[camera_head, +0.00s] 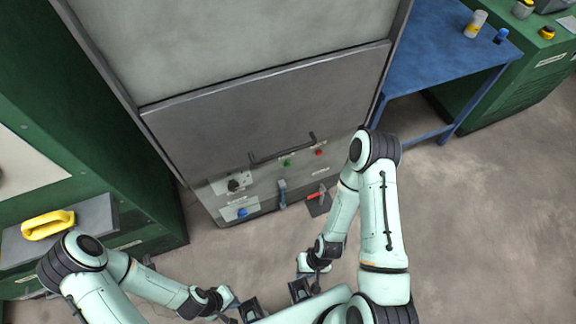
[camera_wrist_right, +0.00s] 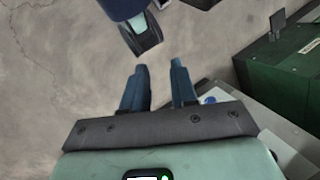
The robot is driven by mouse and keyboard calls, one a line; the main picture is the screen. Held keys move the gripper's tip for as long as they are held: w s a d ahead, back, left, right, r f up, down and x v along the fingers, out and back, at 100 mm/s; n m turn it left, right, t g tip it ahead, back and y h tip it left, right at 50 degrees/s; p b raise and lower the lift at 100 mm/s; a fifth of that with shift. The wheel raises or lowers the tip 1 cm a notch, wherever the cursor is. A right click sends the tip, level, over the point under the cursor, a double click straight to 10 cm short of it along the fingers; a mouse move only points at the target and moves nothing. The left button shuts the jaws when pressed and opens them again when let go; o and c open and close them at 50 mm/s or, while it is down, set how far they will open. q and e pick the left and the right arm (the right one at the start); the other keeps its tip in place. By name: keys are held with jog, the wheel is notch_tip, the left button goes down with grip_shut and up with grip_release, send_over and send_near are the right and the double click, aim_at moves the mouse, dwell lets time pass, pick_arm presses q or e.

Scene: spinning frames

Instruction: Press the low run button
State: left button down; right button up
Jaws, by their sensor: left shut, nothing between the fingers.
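The grey machine (camera_head: 270,120) stands upright in the head view. Its lower front has a green button (camera_head: 287,163), a red button (camera_head: 319,152), a black knob (camera_head: 233,185) and a blue button (camera_head: 242,212) on a low pale plate. The labels are too small to read, so I cannot tell which is the run button. My left gripper (camera_head: 232,302) is shut and empty near the bottom edge, apart from the machine. My right gripper (camera_wrist_right: 160,78) is open and empty in the wrist view, over the floor. In the head view its fingers are hard to make out.
A black bar handle (camera_head: 282,152) and a blue lever (camera_head: 282,193) stick out of the machine front. A red-handled item (camera_head: 316,195) is beside them. A yellow item (camera_head: 48,224) lies on the left bench. A blue table (camera_head: 430,60) stands right. Open floor lies in front.

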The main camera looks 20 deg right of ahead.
grip_shut()
dwell(1.4)
